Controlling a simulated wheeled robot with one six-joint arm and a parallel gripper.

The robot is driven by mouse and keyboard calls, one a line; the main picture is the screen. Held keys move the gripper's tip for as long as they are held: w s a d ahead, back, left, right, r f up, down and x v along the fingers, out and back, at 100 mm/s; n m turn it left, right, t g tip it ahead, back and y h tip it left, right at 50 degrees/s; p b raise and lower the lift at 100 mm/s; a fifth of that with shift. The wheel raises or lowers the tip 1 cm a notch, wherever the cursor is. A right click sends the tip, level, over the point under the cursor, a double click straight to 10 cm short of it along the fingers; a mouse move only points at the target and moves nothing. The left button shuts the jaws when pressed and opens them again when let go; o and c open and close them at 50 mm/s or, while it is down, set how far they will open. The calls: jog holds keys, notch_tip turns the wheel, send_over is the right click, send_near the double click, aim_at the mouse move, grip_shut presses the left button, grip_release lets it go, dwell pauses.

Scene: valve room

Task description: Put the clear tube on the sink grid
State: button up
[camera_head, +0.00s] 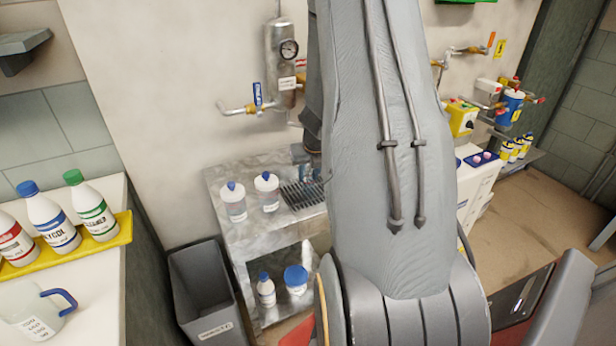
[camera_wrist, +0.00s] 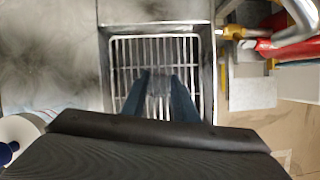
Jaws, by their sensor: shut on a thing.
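My gripper (camera_wrist: 160,76) points down over the sink grid (camera_wrist: 125,52) in the wrist view. Its two blue fingers are a little apart and shut on the clear tube (camera_wrist: 159,86), which shows only as a faint see-through patch between them. The grid of pale bars lies inside the metal sink. In the head view, part of the grid (camera_head: 297,197) shows at the right of the metal bench, and my arm hides the rest. The gripper is mostly behind my arm there. I cannot tell whether the tube touches the grid.
A grey bin (camera_head: 205,290) stands below. A pipe with a blue-handled valve (camera_head: 257,97) is on the wall. Bare bench top lies left of the sink.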

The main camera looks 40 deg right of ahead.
jog(key=shift+f, duration=0.15)
jog(key=o, duration=1.1)
jog(key=shift+c, duration=0.2)
